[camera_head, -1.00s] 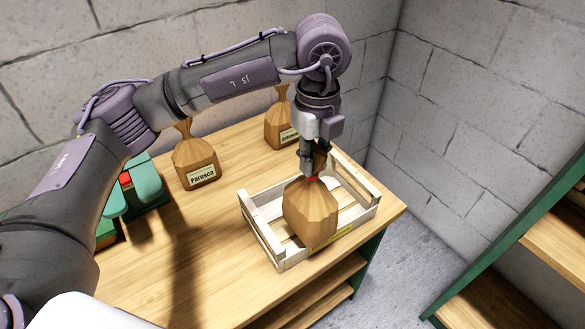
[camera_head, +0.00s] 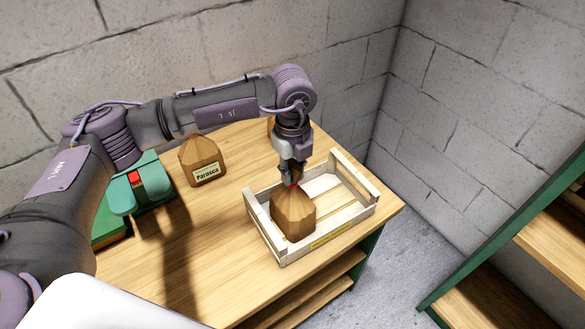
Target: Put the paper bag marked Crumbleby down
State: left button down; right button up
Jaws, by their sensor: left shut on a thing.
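A brown paper bag (camera_head: 293,217) is at the left part of a pale wooden crate (camera_head: 325,243); its label does not show, so I cannot read a name on it. My left gripper (camera_head: 291,182) points down and is shut on the gathered top of this bag. The bag is upright and low, within the crate's walls; I cannot tell whether it touches the crate's floor. My right gripper is not in view.
A paper bag marked Parasca (camera_head: 202,163) stands on the wooden table (camera_head: 215,245). Another bag (camera_head: 270,126) is mostly hidden behind my left arm. A green object with a red part (camera_head: 137,190) lies at the left. The crate's right half is empty.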

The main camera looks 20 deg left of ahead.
pick_arm(q)
jog(key=c, duration=1.5)
grip_release()
jog(key=shift+f, duration=0.2)
jog(key=o, duration=0.5)
jog(key=shift+r, duration=0.1)
jog(key=shift+r, duration=0.55)
notch_tip(320, 180, up, 10)
jog(key=b, duration=0.3)
jog(key=shift+f, duration=0.2)
jog(key=shift+r, duration=0.8)
